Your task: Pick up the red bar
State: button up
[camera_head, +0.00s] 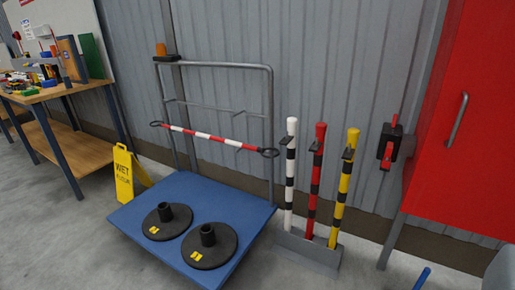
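A red bar (314,185) with black bands stands upright, leaning slightly, in a grey floor rack (308,251). A white bar (290,182) with black bands stands to its left and a yellow bar (344,190) with black bands to its right. A dark clip or bracket sits near the upper part of each bar. A separate red-and-white striped bar (203,135) with black looped ends lies across the blue cart's frame. My gripper is not visible in this view.
A blue platform cart (130,220) with two black round bases (208,246) stands left of the rack. A red cabinet (470,130) is at right, with a wall-mounted switch box (390,145) beside it. A yellow wet-floor sign (124,175) and workbench (75,160) are at left.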

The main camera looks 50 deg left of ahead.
aim_at(239, 144)
jog(key=u, duration=1.75)
jog(key=i+j+z, duration=0.1)
jog(key=i+j, duration=0.2)
jog(key=i+j+z, duration=0.15)
jog(key=i+j, duration=0.15)
jog(key=i+j+z, duration=0.1)
jog(key=i+j, duration=0.25)
jog(key=i+j+z, duration=0.15)
jog(key=i+j, duration=0.15)
jog(key=i+j+z, duration=0.1)
jog(key=i+j, duration=0.15)
jog(key=j, duration=0.25)
jog(key=i+j+z, duration=0.1)
jog(key=i+j, duration=0.15)
jog(key=j, duration=0.2)
jog(key=i+j+z, duration=0.15)
jog(key=j, duration=0.3)
jog(key=i, duration=0.05)
